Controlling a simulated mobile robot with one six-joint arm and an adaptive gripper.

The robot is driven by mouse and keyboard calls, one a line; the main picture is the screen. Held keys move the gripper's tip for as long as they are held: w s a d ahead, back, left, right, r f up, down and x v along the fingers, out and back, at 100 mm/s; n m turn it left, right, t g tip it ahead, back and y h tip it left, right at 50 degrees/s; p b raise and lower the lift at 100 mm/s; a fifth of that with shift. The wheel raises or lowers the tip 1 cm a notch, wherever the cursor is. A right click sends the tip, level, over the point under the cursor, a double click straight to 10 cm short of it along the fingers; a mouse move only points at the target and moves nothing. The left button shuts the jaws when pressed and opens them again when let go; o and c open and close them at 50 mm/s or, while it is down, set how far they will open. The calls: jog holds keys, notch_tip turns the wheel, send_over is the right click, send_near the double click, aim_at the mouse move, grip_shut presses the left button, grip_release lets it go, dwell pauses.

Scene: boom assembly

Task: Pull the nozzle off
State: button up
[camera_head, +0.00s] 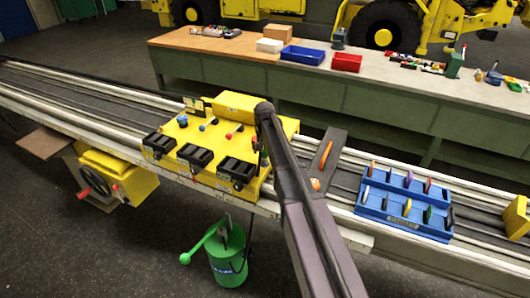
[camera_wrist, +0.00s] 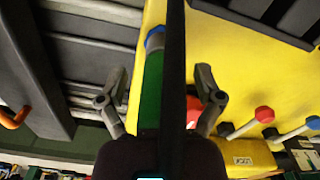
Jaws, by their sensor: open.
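My gripper (camera_wrist: 161,92) is open in the wrist view, with one grey finger on each side. Between the fingers, nearer the left one, is a green cylindrical part (camera_wrist: 151,90) with a grey-blue end (camera_wrist: 155,39). It may be the nozzle, but I cannot tell for sure. A dark vertical bar covers its right side, and I see no finger touching it. In the head view my dark arm reaches over the right side of the yellow panel block (camera_head: 222,143). There the arm hides most of the gripper and the green part.
A dark plate (camera_head: 334,143) with orange pieces lies right of the arm, then a blue rack (camera_head: 405,224) of colored handles. A green bucket (camera_head: 228,266) stands on the floor. A long bench (camera_head: 205,71) runs behind.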

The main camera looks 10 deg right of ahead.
grip_shut()
jog(key=c, duration=0.8)
grip_release()
jog(key=shift+c, duration=0.2)
grip_shut()
jog(key=shift+r, duration=0.3)
jog(key=shift+w+r+p, duration=0.1)
jog(key=shift+r+p, duration=1.75)
jog(key=shift+p, duration=0.3)
jog(key=shift+r, duration=0.25)
